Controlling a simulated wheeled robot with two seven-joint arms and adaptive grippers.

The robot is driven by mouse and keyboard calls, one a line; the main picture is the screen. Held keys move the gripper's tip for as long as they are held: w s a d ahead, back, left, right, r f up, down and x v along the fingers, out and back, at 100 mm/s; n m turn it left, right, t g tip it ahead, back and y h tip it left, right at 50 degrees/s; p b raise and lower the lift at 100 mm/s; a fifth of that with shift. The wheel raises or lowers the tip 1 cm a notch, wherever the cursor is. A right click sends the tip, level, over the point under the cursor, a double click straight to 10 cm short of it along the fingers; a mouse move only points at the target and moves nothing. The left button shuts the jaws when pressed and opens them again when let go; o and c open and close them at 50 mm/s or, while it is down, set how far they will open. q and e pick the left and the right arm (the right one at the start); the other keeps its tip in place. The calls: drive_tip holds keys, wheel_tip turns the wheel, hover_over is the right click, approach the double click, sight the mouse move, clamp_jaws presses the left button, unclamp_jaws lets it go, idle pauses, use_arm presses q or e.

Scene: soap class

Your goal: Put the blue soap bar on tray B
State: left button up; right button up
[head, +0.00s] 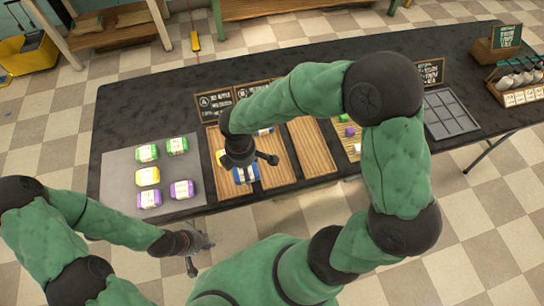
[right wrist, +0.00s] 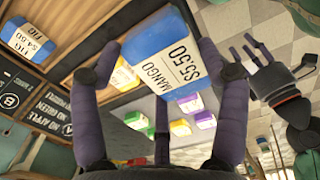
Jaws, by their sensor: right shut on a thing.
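A blue soap bar (head: 246,175) with a white label is between the fingers of my right gripper (head: 243,166). The right wrist view shows its label (right wrist: 165,62), reading MANGO $5.50. My right gripper is shut on it, over the front part of the wooden trays; its height above them is hard to tell. Another blue soap (right wrist: 28,38), labelled FIG $4.50, lies on that tray. My left gripper (head: 198,243) is open and empty in front of the table.
The left tray (head: 226,188) holds a partly hidden yellow soap (head: 220,157). The right tray (head: 312,150) looks empty where visible. A grey mat (head: 120,175) at left holds several green, yellow and purple soaps. Small cubes (head: 349,132) and a grey grid tray (head: 450,115) are farther right.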

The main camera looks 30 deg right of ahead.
drive_tip(key=w+d+f+b, duration=0.2)
drive_tip(key=d+f, duration=0.2)
drive_tip(key=d, duration=0.3)
drive_tip(key=b, duration=0.2)
hover_over(274, 168)
drive_tip(key=f, duration=0.4)
drive_tip(key=shift+a+f, duration=0.15)
drive_tip(key=shift+a, duration=0.15)
drive_tip(key=shift+d+f+b, duration=0.2)
drive_tip(key=shift+f+b, duration=0.15)
drive_tip(key=shift+f, duration=0.65)
drive_tip(key=shift+d+f+b, duration=0.2)
drive_tip(key=shift+f+b, duration=0.1)
drive_tip(key=shift+f, duration=0.65)
drive_tip(key=shift+f, duration=0.1)
drive_tip(key=o, duration=1.2)
wheel_tip(274, 168, up, 12)
drive_tip(key=p, duration=0.4)
